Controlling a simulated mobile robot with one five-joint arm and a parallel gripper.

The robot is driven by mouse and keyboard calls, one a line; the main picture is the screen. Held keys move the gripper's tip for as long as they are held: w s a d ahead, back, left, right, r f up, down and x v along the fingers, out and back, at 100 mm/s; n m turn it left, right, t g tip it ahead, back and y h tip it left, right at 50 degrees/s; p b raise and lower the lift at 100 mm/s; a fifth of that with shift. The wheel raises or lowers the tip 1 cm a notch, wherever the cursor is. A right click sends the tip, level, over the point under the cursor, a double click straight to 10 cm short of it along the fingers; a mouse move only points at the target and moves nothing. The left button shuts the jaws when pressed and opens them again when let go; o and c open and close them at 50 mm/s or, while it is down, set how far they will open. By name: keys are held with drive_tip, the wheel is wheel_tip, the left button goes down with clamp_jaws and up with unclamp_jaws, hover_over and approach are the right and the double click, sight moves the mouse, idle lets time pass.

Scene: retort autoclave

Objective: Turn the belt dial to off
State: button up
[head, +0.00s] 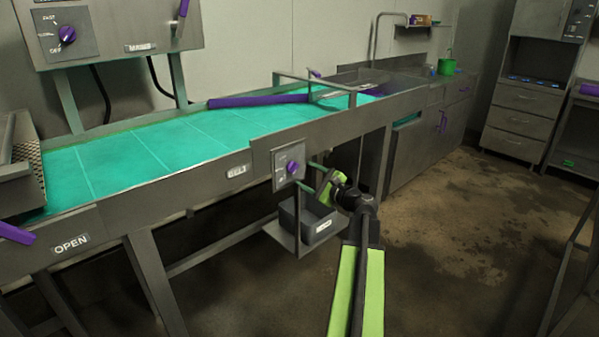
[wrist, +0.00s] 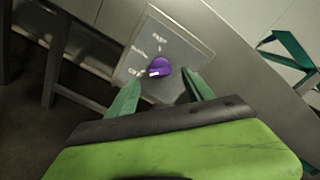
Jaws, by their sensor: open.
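The belt dial (head: 292,167) is a purple knob on a grey square panel at the front of the conveyor, right of the BELT label (head: 237,171). In the wrist view the dial (wrist: 161,67) shows a pale mark at its lower left, facing the lowest of the panel's labels. The labels are blurred, so I cannot be sure of the exact setting. My gripper (head: 309,177) is just right of the panel in the head view. In the wrist view its two green fingers (wrist: 162,81) are spread apart below the dial, empty, with the dial between their lines.
The conveyor's teal belt (head: 130,160) runs behind the panel. A grey bin (head: 322,228) sits on a low shelf beneath it. Another purple dial (head: 67,34) is on a box at upper left. A purple handle (head: 16,233) is by the OPEN label. Floor at right is clear.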

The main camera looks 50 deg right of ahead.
drive_tip(key=s, duration=1.2)
drive_tip(key=shift+a, duration=0.45)
drive_tip(key=w+a+f+n+g+y, duration=0.25)
drive_tip(key=w+a+f+n, duration=0.2)
drive_tip(key=a, duration=0.45)
drive_tip(key=w+a+f+n+g+y, duration=0.2)
drive_tip(key=w+a+f+n+g, duration=0.25)
drive_tip(key=a, duration=0.55)
drive_tip(key=w+a+f+n+g+y, duration=0.2)
drive_tip(key=w+a+f+n+y, duration=0.25)
drive_tip(key=a, duration=0.45)
drive_tip(key=s+a+f+n+g+h, duration=0.1)
drive_tip(key=a+f+n+g+h, duration=0.15)
drive_tip(key=a+n, duration=0.4)
drive_tip(key=s+a+f+n+g+h, duration=0.1)
drive_tip(key=a+f+n+g+h, duration=0.2)
drive_tip(key=a, duration=0.7)
drive_tip(key=s+a+f+n+g+h, duration=0.1)
drive_tip(key=a+f+n+g+h, duration=0.1)
drive_tip(key=a+f+n+g, duration=0.45)
wheel_tip(320, 180, up, 21)
drive_tip(key=a+m+t+p, duration=0.2)
drive_tip(key=t+p, duration=0.1)
drive_tip(key=p, duration=1.6)
